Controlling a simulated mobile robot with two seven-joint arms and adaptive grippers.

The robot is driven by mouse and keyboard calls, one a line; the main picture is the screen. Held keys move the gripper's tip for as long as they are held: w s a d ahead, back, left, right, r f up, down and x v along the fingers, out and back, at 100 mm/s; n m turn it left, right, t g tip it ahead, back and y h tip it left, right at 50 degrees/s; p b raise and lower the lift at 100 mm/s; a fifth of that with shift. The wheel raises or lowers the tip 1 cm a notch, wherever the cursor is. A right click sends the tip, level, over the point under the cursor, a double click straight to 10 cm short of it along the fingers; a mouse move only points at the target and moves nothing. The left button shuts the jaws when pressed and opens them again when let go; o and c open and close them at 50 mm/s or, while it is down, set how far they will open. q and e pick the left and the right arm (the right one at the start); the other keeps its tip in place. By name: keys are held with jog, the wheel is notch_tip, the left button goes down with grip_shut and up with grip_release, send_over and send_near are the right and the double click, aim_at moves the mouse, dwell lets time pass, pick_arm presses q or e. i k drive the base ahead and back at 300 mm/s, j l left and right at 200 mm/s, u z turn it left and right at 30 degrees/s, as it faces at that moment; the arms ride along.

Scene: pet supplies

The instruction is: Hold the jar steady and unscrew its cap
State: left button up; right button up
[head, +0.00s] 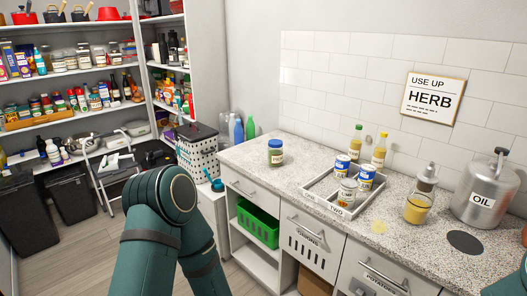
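A jar (275,157) with green contents, a pale label and a blue cap (275,143) stands upright on the speckled counter (249,160), near its left end. The cap sits on top of the jar. Nothing touches the jar. One of my teal arms rises from the bottom of the head view, left of the counter, with its bent joint uppermost. Its gripper is not visible. A small piece of teal shows at the lower right edge. Neither gripper is in view.
A divided tray (318,196) right of the jar holds several cans and jars. Behind it stand two bottles (379,150). A yellow-filled dispenser (419,205) and a metal oil can (482,190) stand right. Bare counter surrounds the jar. Drawers and a green basket (258,225) are below.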

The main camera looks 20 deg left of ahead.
aim_at(275, 156)
jog(key=i+j+u, duration=0.15)
jog(key=i+j, duration=0.65)
jog(key=i, duration=0.05)
